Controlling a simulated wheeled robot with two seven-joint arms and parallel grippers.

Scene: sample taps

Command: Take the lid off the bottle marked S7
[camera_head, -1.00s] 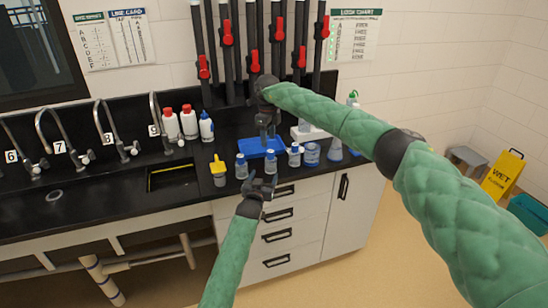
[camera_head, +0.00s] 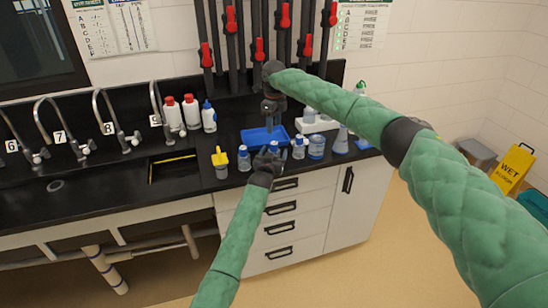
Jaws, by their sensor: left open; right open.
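Several small clear bottles with blue or white caps stand in a row near the counter's front edge: a left bottle (camera_head: 244,160), a second bottle (camera_head: 273,146), a third bottle (camera_head: 299,149) and a wider jar (camera_head: 316,149). Their marks are too small to read, so I cannot tell which is S7. My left gripper (camera_head: 267,155) is open at the front of the second bottle and partly hides it; I cannot tell whether it touches. My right gripper (camera_head: 270,120) is open and points down above the blue tray (camera_head: 252,138), behind the second bottle.
A yellow-topped container (camera_head: 220,162) stands left of the bottles. A flask (camera_head: 340,142) and a white rack (camera_head: 318,126) are at right. Red-capped bottles (camera_head: 190,111) and a blue-capped white bottle (camera_head: 209,117) stand behind, beside the taps. The sink (camera_head: 172,168) opens at left.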

